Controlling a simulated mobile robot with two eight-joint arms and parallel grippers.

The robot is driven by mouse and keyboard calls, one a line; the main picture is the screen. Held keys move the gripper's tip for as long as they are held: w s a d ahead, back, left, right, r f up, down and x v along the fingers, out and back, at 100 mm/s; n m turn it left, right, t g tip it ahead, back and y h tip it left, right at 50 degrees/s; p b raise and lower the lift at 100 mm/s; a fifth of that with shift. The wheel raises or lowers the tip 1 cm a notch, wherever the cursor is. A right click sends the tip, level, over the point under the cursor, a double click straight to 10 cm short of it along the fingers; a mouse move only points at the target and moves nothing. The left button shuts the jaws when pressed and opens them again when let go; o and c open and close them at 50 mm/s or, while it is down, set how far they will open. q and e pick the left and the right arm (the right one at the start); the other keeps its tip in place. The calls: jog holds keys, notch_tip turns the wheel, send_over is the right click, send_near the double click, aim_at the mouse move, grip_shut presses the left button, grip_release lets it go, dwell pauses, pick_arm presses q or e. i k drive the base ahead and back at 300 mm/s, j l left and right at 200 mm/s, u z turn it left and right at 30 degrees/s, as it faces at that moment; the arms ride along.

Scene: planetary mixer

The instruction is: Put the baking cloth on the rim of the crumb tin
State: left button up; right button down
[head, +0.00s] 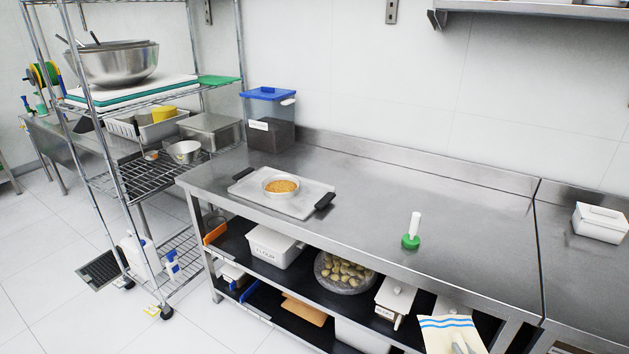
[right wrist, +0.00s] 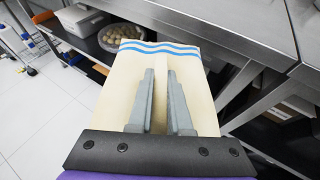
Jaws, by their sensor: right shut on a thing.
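The crumb tin (head: 281,195), a round tin filled with golden crumbs, stands on a pale board with black handles (head: 299,206) on the steel worktop. The baking cloth (head: 440,327) is cream with blue stripes and hangs in front of the worktop's edge at the bottom right of the head view. My right gripper (head: 460,347) is shut on the cloth, well to the right of the tin and nearer to me. In the right wrist view both fingers (right wrist: 160,74) lie against the cloth (right wrist: 115,85), with its striped end beyond them. My left gripper is not in view.
A green-based tool with a white handle (head: 412,234) stands on the worktop (head: 440,205) between cloth and tin. A blue-lidded container (head: 268,125) stands at the back left. The lower shelf holds a flour box (head: 272,248) and a bowl (head: 343,274). A wire rack stands left.

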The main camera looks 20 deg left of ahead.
aim_at(281, 183)
jog(key=i+j+z, duration=0.15)
jog(key=j, duration=1.25)
jog(key=j+z, duration=0.15)
jog(key=j, duration=1.3)
